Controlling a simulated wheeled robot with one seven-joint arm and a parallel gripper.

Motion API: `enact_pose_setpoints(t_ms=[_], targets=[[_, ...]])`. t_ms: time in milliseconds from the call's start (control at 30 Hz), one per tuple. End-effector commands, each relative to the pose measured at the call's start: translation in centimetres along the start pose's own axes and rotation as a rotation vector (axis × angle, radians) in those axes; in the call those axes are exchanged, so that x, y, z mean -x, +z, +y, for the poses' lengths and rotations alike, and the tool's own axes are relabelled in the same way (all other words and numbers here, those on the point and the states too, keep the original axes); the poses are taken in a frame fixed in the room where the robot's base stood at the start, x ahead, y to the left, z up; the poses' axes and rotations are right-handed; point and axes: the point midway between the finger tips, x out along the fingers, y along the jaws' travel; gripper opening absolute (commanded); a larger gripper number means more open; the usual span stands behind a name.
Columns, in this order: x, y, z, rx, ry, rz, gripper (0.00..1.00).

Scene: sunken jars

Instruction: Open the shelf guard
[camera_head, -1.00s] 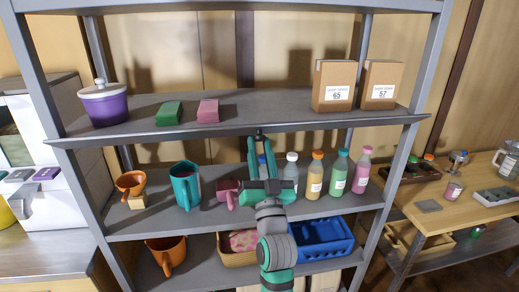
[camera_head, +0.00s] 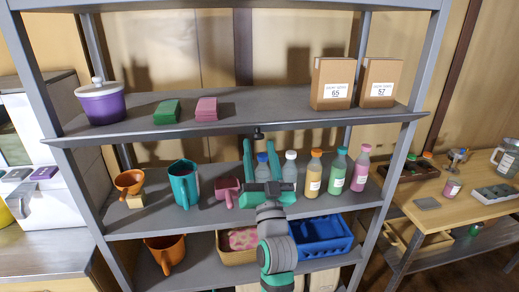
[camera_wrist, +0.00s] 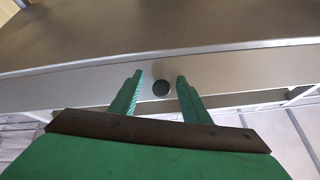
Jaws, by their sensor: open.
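The shelf guard (camera_head: 330,124) is a grey strip along the front edge of the upper shelf. It also crosses the wrist view as a pale metal band (camera_wrist: 80,85). A small round dark knob (camera_head: 258,132) sits on it near the middle. My gripper (camera_head: 260,142) is open, its green fingers pointing at the guard just below the knob in the head view. In the wrist view the knob (camera_wrist: 161,88) shows between the fingers of my gripper (camera_wrist: 160,77). I cannot tell whether either finger touches it. The guard stands along the shelf edge.
The upper shelf holds a purple pot (camera_head: 103,104), green (camera_head: 167,112) and pink blocks (camera_head: 206,108) and two brown boxes (camera_head: 332,83). Below stand mugs and several bottles (camera_head: 314,175), close behind my gripper. A wooden table (camera_head: 465,195) is at right.

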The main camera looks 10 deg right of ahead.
Motion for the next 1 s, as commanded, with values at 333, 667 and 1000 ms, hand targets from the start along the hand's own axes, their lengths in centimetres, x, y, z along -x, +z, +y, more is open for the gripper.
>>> enact_pose_setpoints(t_ms=[333, 667, 1000], targets=[[5.9, 0.2, 0.2, -0.001, 0.004, -0.004, 0.43], [9.5, 0.2, 0.2, -0.001, 0.004, -0.005, 0.43], [9.9, 0.1, 0.1, 0.001, 0.003, -0.004, 0.43]])
